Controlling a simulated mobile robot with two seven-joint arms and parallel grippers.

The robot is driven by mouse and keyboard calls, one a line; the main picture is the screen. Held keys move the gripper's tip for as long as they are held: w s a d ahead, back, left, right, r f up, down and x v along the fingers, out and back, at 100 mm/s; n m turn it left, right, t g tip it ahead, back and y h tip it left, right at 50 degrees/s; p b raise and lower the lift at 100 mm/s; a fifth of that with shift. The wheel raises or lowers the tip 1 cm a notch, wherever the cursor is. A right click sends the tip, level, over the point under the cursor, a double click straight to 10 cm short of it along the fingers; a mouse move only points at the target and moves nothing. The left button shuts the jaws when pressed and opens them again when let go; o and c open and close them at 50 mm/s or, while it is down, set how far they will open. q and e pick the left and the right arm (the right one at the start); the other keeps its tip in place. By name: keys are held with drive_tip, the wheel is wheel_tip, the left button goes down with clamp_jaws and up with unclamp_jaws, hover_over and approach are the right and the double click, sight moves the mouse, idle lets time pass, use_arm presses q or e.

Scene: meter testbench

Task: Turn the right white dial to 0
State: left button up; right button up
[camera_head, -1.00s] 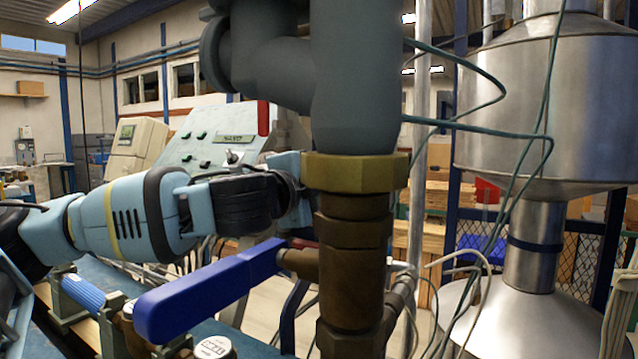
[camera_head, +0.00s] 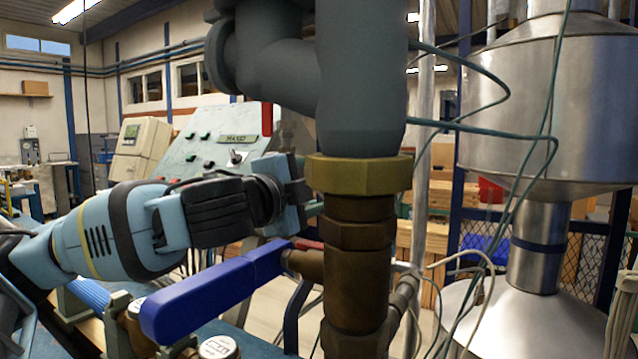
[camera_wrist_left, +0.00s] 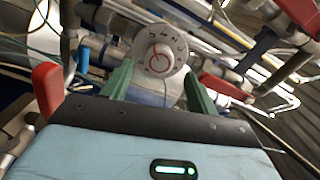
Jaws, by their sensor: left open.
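A round white dial (camera_wrist_left: 160,50) with numbers around its rim and a red-ringed knob in its middle shows in the left wrist view. It sits just ahead of and between the two green fingers of my left gripper (camera_wrist_left: 158,84), which are spread apart with nothing between their visible parts. I cannot tell whether the fingers touch the dial. In the head view my left gripper (camera_head: 314,207) points right, and its fingertips are partly hidden behind the large vertical pipe. The dial is not visible in the head view. My right gripper is not in view.
The grey and brass vertical pipe (camera_head: 361,120) stands close in front. A blue lever handle (camera_head: 215,290) reaches left below my left arm. A control panel (camera_head: 205,150) stands behind. Red handles (camera_wrist_left: 47,88) and pipes surround the dial in the wrist view.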

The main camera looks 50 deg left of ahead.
use_arm(q)
drive_tip(key=shift+v, duration=1.75)
drive_tip(key=shift+f, duration=0.1)
